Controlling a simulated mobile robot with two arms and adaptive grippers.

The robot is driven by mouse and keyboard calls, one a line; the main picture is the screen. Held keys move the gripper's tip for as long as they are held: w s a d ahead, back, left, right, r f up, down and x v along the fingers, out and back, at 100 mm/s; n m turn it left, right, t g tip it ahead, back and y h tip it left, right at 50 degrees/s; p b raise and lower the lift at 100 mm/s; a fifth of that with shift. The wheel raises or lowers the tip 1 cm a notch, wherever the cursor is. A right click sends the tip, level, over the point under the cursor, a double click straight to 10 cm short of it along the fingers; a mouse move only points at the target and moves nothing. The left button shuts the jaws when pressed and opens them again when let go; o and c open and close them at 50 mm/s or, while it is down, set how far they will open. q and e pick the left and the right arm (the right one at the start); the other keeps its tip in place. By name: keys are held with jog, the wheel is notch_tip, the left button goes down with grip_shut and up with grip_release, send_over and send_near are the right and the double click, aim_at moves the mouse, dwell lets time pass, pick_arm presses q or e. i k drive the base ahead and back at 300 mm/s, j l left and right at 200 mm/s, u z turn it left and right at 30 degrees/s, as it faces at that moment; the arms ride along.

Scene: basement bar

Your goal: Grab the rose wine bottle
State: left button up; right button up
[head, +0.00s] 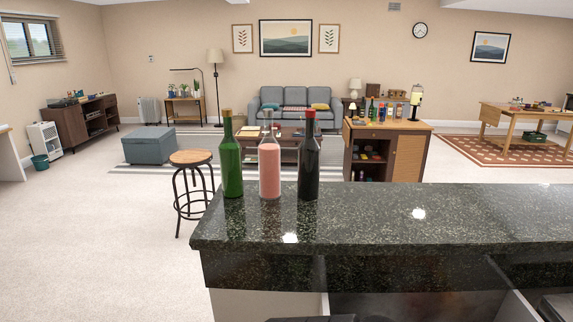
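The rose wine bottle (269,168) is clear glass with pink wine in it. It stands upright on the dark speckled stone counter (420,228), near its far left corner. A green bottle (231,165) stands close on its left and a dark, nearly black bottle (308,168) close on its right. The rose bottle is the middle one of the three, with narrow gaps on both sides. Neither of my grippers can be made out in the head view.
The counter to the right of the bottles is bare. A round-topped stool (191,158) stands just beyond the counter's left end. A wooden cabinet (408,155) with bottles on top stands behind the counter. Open carpet (90,230) lies to the left.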

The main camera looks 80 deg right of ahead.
aim_at(269, 149)
jog(key=z, duration=2.45)
jog(key=k+l+z, duration=0.15)
jog(key=k+z, duration=0.15)
jog(key=k, duration=0.35)
jog(key=z, duration=0.4)
jog(key=j+z, duration=0.1)
jog(key=z, duration=0.75)
jog(key=j+z, duration=0.15)
jog(key=z, duration=0.7)
jog(key=k+j, duration=0.1)
jog(key=j, duration=0.9)
jog(key=k+j+z, duration=0.1)
jog(key=j, duration=0.4)
jog(key=k+j, duration=0.15)
jog(key=j, duration=0.35)
jog(key=j+z, duration=0.1)
jog(key=j, duration=0.4)
jog(key=k+j, duration=0.2)
jog(key=j, duration=0.25)
jog(key=k+j, duration=0.1)
jog(key=j, duration=0.4)
jog(key=z, duration=0.05)
